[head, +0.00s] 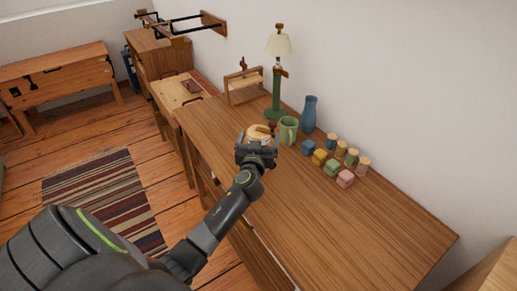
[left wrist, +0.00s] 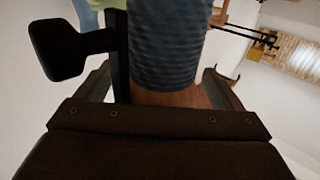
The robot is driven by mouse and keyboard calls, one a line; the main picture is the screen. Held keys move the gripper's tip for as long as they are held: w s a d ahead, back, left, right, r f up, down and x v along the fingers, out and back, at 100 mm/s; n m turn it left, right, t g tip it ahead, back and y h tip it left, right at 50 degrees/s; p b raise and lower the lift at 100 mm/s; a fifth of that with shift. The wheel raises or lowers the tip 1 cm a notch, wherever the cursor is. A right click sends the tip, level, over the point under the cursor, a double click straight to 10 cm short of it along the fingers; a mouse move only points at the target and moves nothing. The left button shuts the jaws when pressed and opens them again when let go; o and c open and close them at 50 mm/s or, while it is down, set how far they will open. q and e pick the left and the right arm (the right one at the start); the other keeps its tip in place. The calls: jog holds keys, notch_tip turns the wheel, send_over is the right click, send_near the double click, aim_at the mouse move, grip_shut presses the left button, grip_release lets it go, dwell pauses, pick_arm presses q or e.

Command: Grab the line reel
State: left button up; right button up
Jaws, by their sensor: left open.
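The line reel (head: 258,131) stands on the long wooden desk (head: 330,218); its round pale wooden top and a small dark part show just beyond my left gripper (head: 257,148). In the left wrist view the reel (left wrist: 168,45) is a blue-grey ribbed winding above a wooden end, with a black crank-like piece (left wrist: 65,48) to its left. My left gripper is open, with its fingers either side of the reel's lower part. I cannot tell whether either finger touches it. My gripper hides much of the reel in the head view. My right gripper is not in view.
A green mug (head: 289,130) stands close to the right of the reel. Behind are a blue vase (head: 309,115), a green-based lamp (head: 274,100) and a wooden frame (head: 244,84). Several coloured blocks and small jars sit further right. The desk's near right part is clear.

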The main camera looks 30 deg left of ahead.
pick_arm(q)
jog(key=shift+w+a, duration=0.25)
jog(key=shift+w, duration=0.2)
jog(key=c, duration=1.2)
